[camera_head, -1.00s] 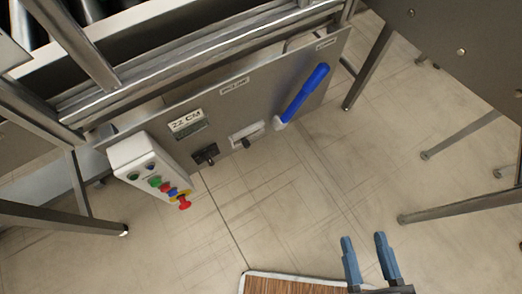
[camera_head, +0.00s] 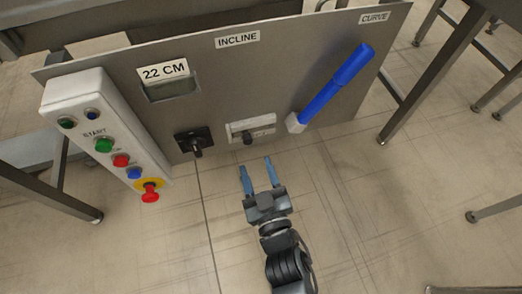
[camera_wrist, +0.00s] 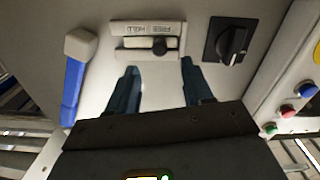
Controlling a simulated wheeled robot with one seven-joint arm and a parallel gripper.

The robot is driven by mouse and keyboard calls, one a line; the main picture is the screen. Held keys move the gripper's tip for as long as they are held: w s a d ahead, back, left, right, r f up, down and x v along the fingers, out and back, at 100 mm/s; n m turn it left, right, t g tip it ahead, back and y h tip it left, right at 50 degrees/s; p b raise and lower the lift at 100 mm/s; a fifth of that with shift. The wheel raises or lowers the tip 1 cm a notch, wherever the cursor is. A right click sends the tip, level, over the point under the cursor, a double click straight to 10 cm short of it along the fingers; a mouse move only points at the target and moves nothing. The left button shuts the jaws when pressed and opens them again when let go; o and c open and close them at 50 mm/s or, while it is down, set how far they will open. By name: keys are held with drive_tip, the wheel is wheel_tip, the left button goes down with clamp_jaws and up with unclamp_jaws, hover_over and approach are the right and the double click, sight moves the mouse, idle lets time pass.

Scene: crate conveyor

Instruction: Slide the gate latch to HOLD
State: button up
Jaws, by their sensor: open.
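The gate latch is a pale slotted plate (camera_head: 262,122) with a dark knob (camera_head: 247,138), low on the grey panel. The knob sits toward the left of its slot. In the wrist view the latch plate (camera_wrist: 130,28) appears upside down with small FREE and HOLD lettering, and the knob (camera_wrist: 158,44) lies toward its right, on the side that seems to read FREE. My gripper (camera_head: 258,166) is open and empty, just in front of and below the latch. In the wrist view the knob lies ahead, between the directions of the two fingers (camera_wrist: 160,78), apart from them.
A black rotary switch (camera_head: 195,141) is left of the latch, and a blue-handled lever (camera_head: 335,85) is right of it. A white button box (camera_head: 95,120) with a red stop knob (camera_head: 150,194) stands at the panel's left. Table legs (camera_head: 430,70) are at the right.

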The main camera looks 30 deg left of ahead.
sight(249, 143)
drive_tip(key=b+x, duration=0.2)
drive_tip(key=x, duration=0.5)
drive_tip(key=shift+w+a+b, duration=0.25)
drive_tip(key=shift+a+b, duration=0.05)
drive_tip(key=shift+b, duration=0.1)
clamp_jaws()
idle(0.3)
